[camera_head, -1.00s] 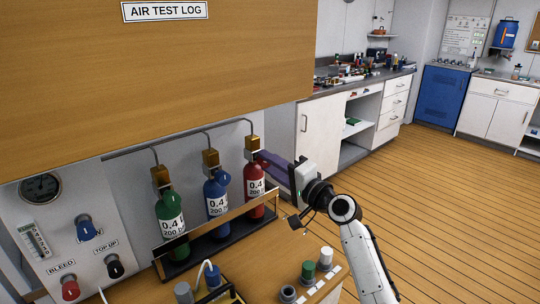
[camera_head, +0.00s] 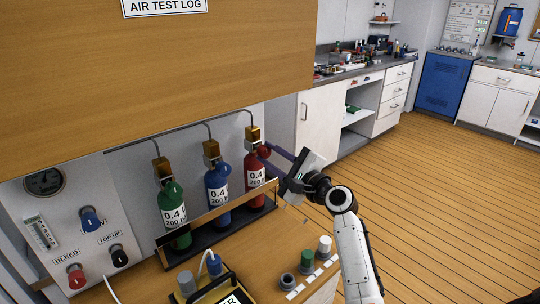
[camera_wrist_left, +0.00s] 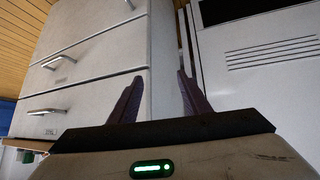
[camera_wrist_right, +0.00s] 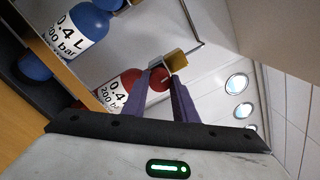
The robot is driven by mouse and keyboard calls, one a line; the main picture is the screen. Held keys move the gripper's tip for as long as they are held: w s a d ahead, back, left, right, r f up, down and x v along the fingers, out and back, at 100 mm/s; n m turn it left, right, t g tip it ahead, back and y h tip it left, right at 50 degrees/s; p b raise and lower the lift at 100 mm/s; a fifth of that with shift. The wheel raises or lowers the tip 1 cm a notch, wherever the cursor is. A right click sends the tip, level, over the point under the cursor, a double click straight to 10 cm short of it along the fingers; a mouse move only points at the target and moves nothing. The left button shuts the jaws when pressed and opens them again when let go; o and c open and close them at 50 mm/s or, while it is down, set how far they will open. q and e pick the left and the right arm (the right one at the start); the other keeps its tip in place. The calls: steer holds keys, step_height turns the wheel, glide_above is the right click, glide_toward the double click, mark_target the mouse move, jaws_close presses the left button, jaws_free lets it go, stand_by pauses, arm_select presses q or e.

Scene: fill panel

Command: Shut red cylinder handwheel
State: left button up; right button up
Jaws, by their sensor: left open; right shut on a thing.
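The red cylinder (camera_head: 254,178) stands at the right end of a row of three in a rack.
Blue (camera_head: 217,186) and green (camera_head: 173,212) cylinders stand left of the red one, behind a wooden rack rail (camera_head: 216,213). A wooden panel (camera_head: 170,70) overhangs above. Capped posts (camera_head: 307,258) stand on the bench in front. In the left wrist view, drawers (camera_wrist_left: 90,85) are close by.

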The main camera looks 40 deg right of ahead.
steer(key=shift+f+m, duration=0.1)
steer(key=shift+m, duration=0.6)
steer(key=o, duration=1)
steer(key=shift+o, duration=0.2)
steer(key=s+b, duration=0.1)
steer(key=s, duration=0.9)
steer(key=shift+s+d, duration=0.15)
steer(key=shift+f, duration=0.15)
